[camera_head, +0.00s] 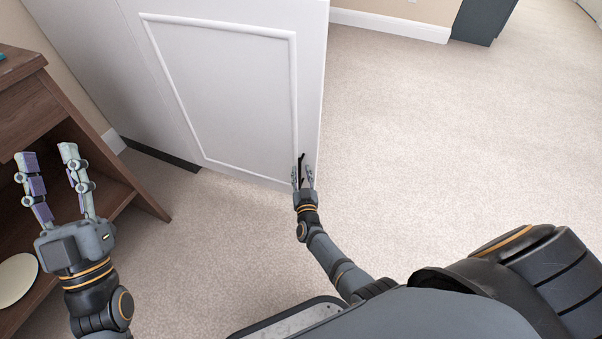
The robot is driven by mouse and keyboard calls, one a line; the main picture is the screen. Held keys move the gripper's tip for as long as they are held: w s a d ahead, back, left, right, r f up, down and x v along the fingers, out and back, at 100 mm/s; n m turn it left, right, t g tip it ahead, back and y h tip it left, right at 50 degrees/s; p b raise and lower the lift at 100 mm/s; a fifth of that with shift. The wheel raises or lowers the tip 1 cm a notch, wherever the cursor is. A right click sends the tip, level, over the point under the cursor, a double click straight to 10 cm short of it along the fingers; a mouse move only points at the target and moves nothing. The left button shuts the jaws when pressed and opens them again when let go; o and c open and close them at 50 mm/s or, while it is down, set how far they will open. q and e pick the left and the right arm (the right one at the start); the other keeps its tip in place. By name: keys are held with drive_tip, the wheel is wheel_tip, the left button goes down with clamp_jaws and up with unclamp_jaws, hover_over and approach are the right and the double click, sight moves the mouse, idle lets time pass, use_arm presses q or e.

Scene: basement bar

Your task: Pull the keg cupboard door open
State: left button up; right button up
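The keg cupboard door (235,90) is a white panel with a raised rectangular moulding. Its left seam meets a plain white panel. I cannot tell whether it stands slightly ajar. A slim dark handle (301,160) sits near its lower right edge, partly hidden by my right gripper. My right gripper (302,172) is at this handle, with its fingers apart on either side of it. Whether they touch it is too small to tell. My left gripper (46,157) is open and empty, at the left in front of a wooden shelf unit, away from the door.
The brown wooden shelf unit (60,112) stands at the left, near my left gripper. A round pale object (16,279) shows at the lower left. A dark kickboard (160,154) runs under the panel left of the door. Beige carpet (440,150) is clear to the right.

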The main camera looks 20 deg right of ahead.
drive_tip(key=shift+a, duration=0.1)
drive_tip(key=v, duration=0.7)
drive_tip(key=shift+s, duration=0.2)
drive_tip(key=shift+r, duration=0.15)
